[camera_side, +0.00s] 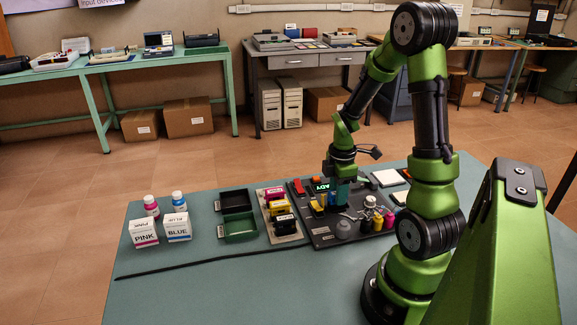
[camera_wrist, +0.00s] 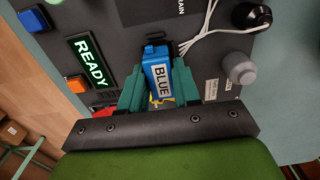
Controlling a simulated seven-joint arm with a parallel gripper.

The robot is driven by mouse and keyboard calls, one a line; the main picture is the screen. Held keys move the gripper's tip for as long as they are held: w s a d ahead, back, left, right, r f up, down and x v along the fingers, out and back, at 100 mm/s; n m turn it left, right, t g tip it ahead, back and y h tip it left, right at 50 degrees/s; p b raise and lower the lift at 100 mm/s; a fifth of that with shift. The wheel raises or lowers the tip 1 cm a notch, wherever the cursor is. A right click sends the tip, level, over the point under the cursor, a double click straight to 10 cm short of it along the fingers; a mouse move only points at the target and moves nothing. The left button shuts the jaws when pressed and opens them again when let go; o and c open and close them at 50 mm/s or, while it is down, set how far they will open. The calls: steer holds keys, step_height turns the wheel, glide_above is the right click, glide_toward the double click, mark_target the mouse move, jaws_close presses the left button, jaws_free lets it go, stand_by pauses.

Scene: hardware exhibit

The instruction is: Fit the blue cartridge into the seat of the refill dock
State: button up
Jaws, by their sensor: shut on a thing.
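The blue cartridge (camera_wrist: 157,73), labelled BLUE, is between the teal fingers of my gripper (camera_wrist: 158,88) in the wrist view. The fingers are shut on its two sides. In the side view my gripper (camera_side: 340,204) points down over the dark panel of the refill dock (camera_side: 322,237), and the cartridge is hard to make out there. The dock panel (camera_wrist: 208,66) also fills much of the wrist view, with a lit READY display (camera_wrist: 86,60). The seat is hidden around the cartridge, so I cannot tell whether the cartridge is in it.
A rack (camera_side: 290,239) of coloured cartridges, a green tray (camera_side: 240,237) and the PINK (camera_side: 143,233) and BLUE (camera_side: 178,227) boxes stand left. The front-left mat is mostly clear.

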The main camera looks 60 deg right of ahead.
steer(key=shift+f, duration=0.2)
steer(key=o, duration=1)
steer(key=shift+c, duration=0.2)
steer(key=shift+o, duration=0.3)
steer(key=o, duration=0.4)
steer(key=shift+c, duration=0.2)
steer(key=shift+r, duration=3.8)
